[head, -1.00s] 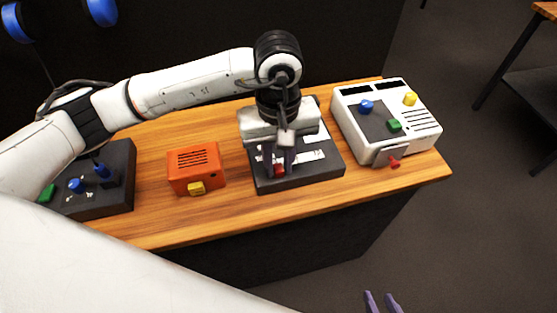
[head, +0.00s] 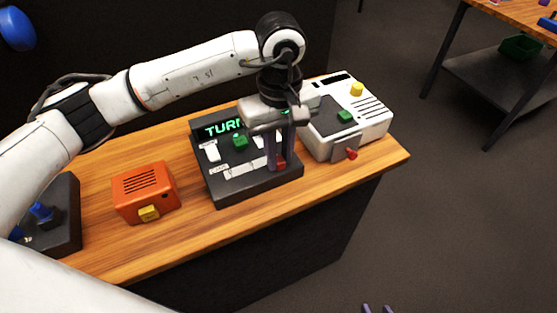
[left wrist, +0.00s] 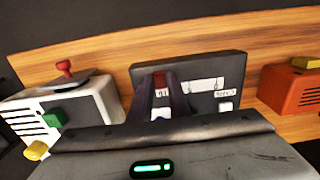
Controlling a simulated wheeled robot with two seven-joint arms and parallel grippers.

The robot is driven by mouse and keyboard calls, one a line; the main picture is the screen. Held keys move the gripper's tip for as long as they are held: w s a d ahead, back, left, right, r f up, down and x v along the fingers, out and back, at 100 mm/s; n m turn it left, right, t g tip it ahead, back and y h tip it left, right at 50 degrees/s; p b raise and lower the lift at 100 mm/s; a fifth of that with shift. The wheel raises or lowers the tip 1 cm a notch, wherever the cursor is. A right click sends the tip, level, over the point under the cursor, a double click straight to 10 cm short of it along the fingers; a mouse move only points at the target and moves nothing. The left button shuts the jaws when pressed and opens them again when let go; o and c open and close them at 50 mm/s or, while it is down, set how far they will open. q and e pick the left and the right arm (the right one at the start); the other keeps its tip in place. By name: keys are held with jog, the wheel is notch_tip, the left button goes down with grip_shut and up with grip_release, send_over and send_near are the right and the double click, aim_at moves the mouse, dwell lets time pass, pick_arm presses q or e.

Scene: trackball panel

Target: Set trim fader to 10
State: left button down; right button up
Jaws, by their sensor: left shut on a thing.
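The black panel (head: 228,196) stands on the wooden bench, with a partly hidden green display reading "TUR…" and a white-labelled slot along its front. The red fader cap (head: 281,164) is near the right end of that slot. My left gripper (head: 280,160) points down over the panel and is shut on the red cap. The left wrist view also shows the red cap (left wrist: 159,77) at the purple fingers. The scale marks are too small to read. My right gripper (head: 378,309) shows only its purple fingertips, apart and empty, at the bottom edge.
An orange box (head: 146,190) with a yellow button stands left of the panel. A white device (head: 365,128) with a red knob stands close on its right. A dark box (head: 62,215) with blue controls is at the far left. The bench front edge is clear.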

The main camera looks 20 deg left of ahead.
aim_at(281, 159)
pick_arm(q)
jog(key=shift+w+d+r, duration=0.1)
jog(key=shift+w, duration=0.05)
jog(key=c, duration=1.6)
grip_release()
jog(key=shift+c, duration=0.2)
notch_tip(281, 159, up, 10)
jog(key=shift+b, duration=0.3)
jog(key=shift+r, duration=0.1)
